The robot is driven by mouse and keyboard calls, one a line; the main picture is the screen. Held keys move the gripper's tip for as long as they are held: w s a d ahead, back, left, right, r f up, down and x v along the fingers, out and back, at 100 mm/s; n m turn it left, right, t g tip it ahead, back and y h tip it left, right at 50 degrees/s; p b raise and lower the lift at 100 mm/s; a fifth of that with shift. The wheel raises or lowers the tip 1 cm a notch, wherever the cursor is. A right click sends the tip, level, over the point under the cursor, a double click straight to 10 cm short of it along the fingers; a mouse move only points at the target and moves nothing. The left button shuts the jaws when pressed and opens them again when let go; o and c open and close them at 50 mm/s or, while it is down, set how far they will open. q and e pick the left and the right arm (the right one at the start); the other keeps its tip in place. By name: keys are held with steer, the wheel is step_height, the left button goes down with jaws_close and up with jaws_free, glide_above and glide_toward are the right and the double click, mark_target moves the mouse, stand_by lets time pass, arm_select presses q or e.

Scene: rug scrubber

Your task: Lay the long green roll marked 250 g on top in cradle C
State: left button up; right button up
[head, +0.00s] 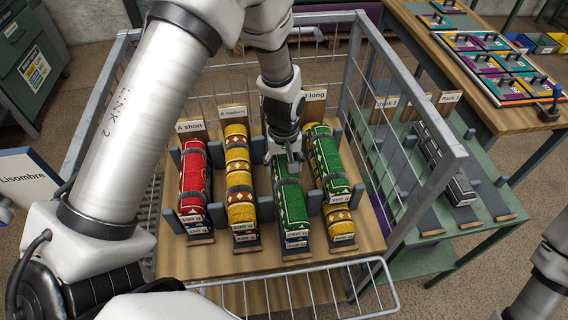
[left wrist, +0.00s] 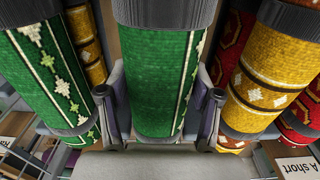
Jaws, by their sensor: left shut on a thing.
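My left gripper (head: 286,160) is shut on a green roll (head: 292,206) in the third row from the left, inside the wire cage. In the left wrist view this green roll (left wrist: 160,85) lies between the two fingers. Its front tags are too small to read surely. A second green roll (head: 328,165) with a white pattern lies in the row to its right, above a yellow roll (head: 341,222). The sign behind (head: 314,95) reads "long"; its letter is partly hidden. I cannot tell whether the gripped roll touches what lies under it. My right gripper is out of view.
Red rolls (head: 193,180) lie in the left row by the "A short" sign (head: 189,127). Yellow rolls (head: 238,165) fill the second row. Cage walls (head: 432,130) surround the rows.

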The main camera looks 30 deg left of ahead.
mark_target(284, 157)
arm_select(q)
steer(key=shift+w+a+f, duration=0.1)
steer(key=shift+w+f, duration=0.1)
steer(key=shift+f, duration=0.1)
steer(key=shift+s+f, duration=0.1)
steer(key=o, duration=1.4)
steer(key=shift+c, duration=0.2)
step_height(284, 157, up, 12)
steer(key=shift+r, duration=0.2)
